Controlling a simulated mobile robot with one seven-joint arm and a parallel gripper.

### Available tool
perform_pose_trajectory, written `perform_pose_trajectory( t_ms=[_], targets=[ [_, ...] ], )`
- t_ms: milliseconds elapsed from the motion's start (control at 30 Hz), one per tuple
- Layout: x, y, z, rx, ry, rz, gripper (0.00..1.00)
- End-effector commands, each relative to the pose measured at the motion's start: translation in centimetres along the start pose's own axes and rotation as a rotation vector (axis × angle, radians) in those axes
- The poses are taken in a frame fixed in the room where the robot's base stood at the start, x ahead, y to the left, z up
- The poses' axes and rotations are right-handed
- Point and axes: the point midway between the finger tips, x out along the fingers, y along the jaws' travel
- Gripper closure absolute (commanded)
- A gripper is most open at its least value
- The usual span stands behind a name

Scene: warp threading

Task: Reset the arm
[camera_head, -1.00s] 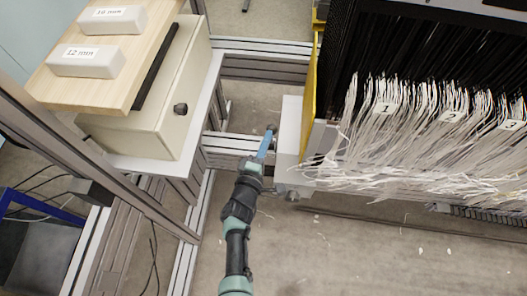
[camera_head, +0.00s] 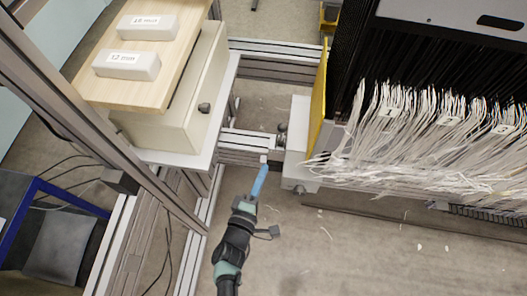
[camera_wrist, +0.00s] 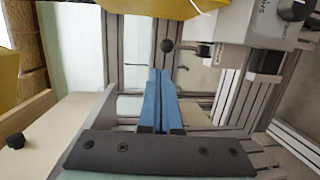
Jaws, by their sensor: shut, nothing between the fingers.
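My arm reaches up from the bottom of the head view, with my gripper (camera_head: 262,165) at its end. Its blue fingers are closed together and hold nothing. In the wrist view the two blue fingers (camera_wrist: 159,72) lie side by side with only a thin line between them. The gripper is over the floor, between the cream cabinet on the left and the thread-laden machine on the right. It appears apart from both.
A cream cabinet (camera_head: 180,125) bears a wooden board (camera_head: 108,87) with two labelled white blocks, 10 mm (camera_head: 160,27) and 12 mm (camera_head: 140,66). White threads (camera_head: 400,150) hang from the machine at right, by a yellow panel (camera_head: 319,95).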

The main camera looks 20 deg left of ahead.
Motion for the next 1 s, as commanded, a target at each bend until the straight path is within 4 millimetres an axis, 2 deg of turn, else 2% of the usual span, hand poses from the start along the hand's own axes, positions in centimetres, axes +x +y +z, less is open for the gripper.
perform_pose_trajectory(
  t_ms=[367,467,533,567,667,700,767,800,967,1000],
  targets=[
    [0.0,0.0,0.0,0.000,0.000,-0.001,1.00],
    [0.8,1.4,-0.2,0.028,0.006,0.018,1.00],
    [2.2,3.7,-0.5,0.081,0.021,0.048,1.00],
    [2.9,5.1,-0.7,0.113,0.030,0.065,1.00],
    [5.9,11.5,-1.3,0.243,0.076,0.138,1.00],
    [7.0,14.3,-1.4,0.301,0.098,0.168,1.00],
    [8.5,18.8,-1.5,0.383,0.134,0.212,1.00],
    [9.3,21.9,-1.4,0.436,0.159,0.240,1.00],
    [11.1,34.0,-0.5,0.624,0.259,0.340,1.00],
    [11.2,37.1,-0.1,0.667,0.284,0.363,1.00]
  ],
)
